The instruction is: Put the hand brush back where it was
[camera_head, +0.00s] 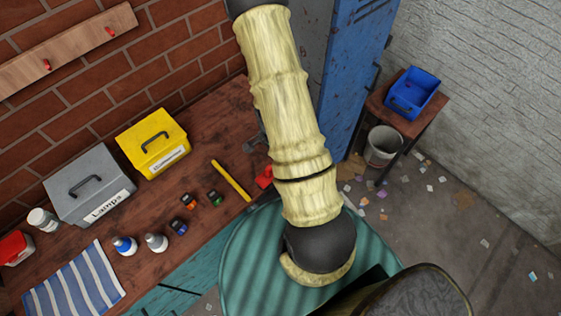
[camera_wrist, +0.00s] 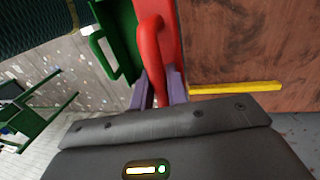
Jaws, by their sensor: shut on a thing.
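My gripper (camera_wrist: 157,88) shows in the wrist view, its two purple fingertips closed on the lower end of a red, curved handle (camera_wrist: 151,40). In the head view my arm covers the gripper, and a small red thing (camera_head: 264,177) shows at the bench edge beside the arm. I cannot tell if it is the same piece.
The wooden bench (camera_head: 222,142) carries a yellow bar (camera_head: 231,180), a yellow box (camera_head: 153,150), a grey box labelled Lamps (camera_head: 88,190), bottles and a striped cloth (camera_head: 75,287). A green handled thing (camera_wrist: 118,40) stands close left of the gripper. A bucket (camera_head: 383,147) stands right.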

